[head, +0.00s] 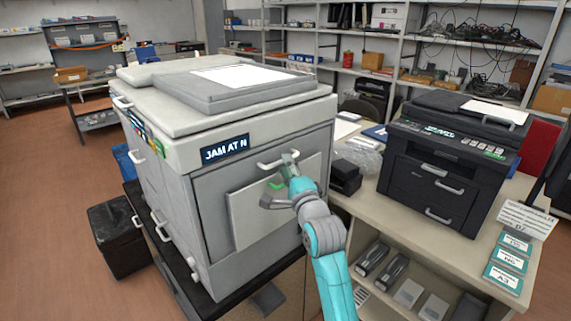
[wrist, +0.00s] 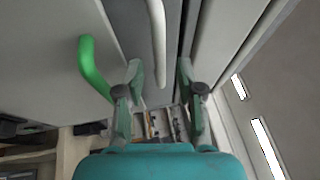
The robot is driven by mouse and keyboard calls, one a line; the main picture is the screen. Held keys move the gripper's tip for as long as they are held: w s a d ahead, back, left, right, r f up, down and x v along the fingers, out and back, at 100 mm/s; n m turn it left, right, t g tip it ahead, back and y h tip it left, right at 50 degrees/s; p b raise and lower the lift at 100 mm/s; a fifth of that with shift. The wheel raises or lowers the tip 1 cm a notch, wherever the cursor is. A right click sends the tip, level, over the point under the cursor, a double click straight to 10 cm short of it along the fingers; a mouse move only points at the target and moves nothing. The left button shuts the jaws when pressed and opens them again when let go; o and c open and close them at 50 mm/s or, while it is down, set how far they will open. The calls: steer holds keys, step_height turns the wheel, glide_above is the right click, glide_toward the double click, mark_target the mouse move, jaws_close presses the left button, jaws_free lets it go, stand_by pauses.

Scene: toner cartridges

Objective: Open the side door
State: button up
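The large grey copier (head: 215,205) stands at the left with a display (head: 225,148) reading "JAM AT N". Its side face carries a lighter grey door panel (head: 245,215), which looks closed, though the arm hides part of it. A white bar handle (head: 268,166) is near the panel's top edge, and a green lever (head: 277,184) is just below. My gripper (head: 289,160) is at the right end of the handle. In the wrist view, my gripper's fingers (wrist: 160,75) are apart, with the white handle (wrist: 158,40) between them and visible space on both sides. The green lever (wrist: 93,70) is left of the fingers.
A black printer (head: 445,165) stands on the bench (head: 385,220) to the right, with a small black box (head: 345,177) close to the copier. Label cards (head: 508,260) lie at the bench's right. A black bin (head: 118,240) is left of the copier. Open floor (head: 40,190) lies farther left.

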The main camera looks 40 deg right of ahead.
steer(key=shift+x, duration=0.95)
jaws_close()
